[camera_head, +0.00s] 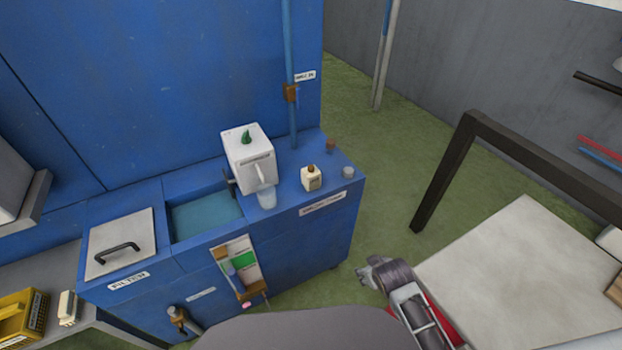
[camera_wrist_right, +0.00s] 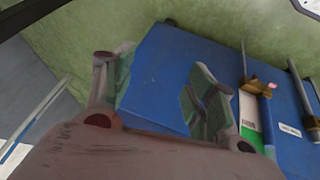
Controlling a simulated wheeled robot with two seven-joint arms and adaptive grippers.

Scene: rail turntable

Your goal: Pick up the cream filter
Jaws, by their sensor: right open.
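A small cream block (camera_head: 67,308), possibly the cream filter, stands on the grey bench at the lower left of the head view, beside a yellow crate. A cream bottle (camera_head: 311,178) with a brown cap stands on the blue cabinet top; it is too small to read. My right gripper (camera_head: 373,271) is low, right of the blue cabinet and far from the cream block. In the right wrist view its fingers (camera_wrist_right: 158,78) are apart and nothing is between them. My left gripper is not in view.
The blue cabinet (camera_head: 330,228) carries a white dispenser (camera_head: 246,150), a clear cup (camera_head: 266,196), an open basin (camera_head: 207,216) and a handled lid (camera_head: 121,243). The yellow crate (camera_head: 20,316) is on the bench. A pale table (camera_head: 525,270) and dark frame (camera_head: 455,165) stand right. Green floor is clear between.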

